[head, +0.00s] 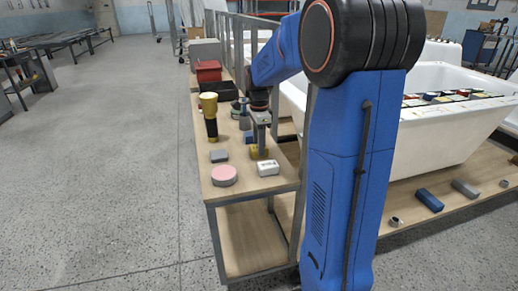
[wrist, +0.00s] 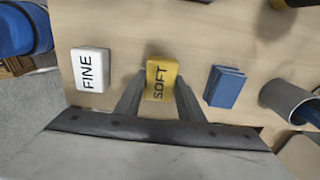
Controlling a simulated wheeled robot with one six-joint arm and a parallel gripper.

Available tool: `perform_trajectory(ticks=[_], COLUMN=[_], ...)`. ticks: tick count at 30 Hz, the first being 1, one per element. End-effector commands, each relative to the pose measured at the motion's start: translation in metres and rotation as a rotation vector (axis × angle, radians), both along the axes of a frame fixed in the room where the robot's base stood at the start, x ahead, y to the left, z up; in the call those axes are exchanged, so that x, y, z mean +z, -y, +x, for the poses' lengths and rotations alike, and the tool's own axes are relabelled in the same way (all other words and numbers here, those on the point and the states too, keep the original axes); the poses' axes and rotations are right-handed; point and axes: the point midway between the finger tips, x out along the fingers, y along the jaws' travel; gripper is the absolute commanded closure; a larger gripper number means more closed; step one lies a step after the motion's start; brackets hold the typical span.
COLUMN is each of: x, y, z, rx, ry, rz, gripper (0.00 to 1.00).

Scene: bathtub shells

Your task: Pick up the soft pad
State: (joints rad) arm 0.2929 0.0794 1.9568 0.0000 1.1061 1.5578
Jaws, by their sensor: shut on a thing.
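The soft pad (wrist: 161,72) is a yellow block with "SOFT" printed on it. It sits between the two grey fingers of my gripper (wrist: 161,90), which is shut on it. In the head view the yellow pad (head: 258,153) shows low under my gripper (head: 261,140), partly covered by the fingers, at the right side of the bench top. I cannot tell whether it still touches the bench.
A white "FINE" pad (wrist: 91,70) lies left of the soft pad in the wrist view. A blue block (wrist: 225,87) and a grey cup-like cylinder (wrist: 288,101) lie right. The bench (head: 245,185) also bears a pink disc (head: 224,174) and red bin (head: 208,71). A white bathtub (head: 440,130) stands right.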

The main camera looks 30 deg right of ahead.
Motion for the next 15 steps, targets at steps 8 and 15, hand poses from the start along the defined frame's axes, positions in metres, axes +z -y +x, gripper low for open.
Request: perform_trajectory(ticks=[8, 15], x=[0.040, 0.080], y=[0.000, 0.000], z=[0.001, 0.000], rx=[0.000, 0.000], ry=[0.004, 0.002], rz=[-0.001, -0.001], gripper=[0.87, 0.87])
